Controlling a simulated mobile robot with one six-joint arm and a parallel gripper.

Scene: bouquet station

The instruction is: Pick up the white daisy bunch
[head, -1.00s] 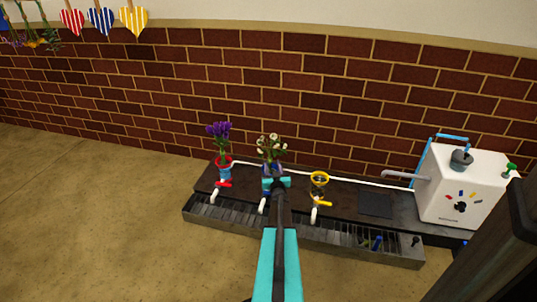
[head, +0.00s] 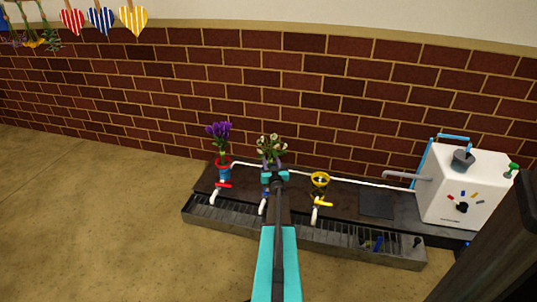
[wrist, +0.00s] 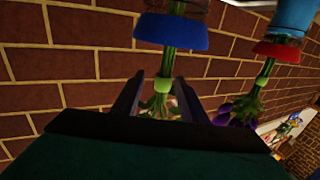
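The white daisy bunch (head: 271,146) stands in the middle holder of the dark station in the head view. In the wrist view, which looks upside down, its green stems (wrist: 167,64) come out of a blue-rimmed holder (wrist: 171,33), with a light green band around them. My gripper (wrist: 160,97) is open, its two dark fingers either side of the stems just past the band, with gaps showing. The flower heads are largely hidden behind my gripper's body in the wrist view. In the head view my gripper (head: 273,172) hides most of the middle holder.
A purple bunch (head: 219,133) in a red-rimmed holder (head: 224,163) stands close on the left; its flowers also show in the wrist view (wrist: 236,112). An empty yellow holder (head: 320,180) is to the right. A white machine (head: 466,190) stands at the right end.

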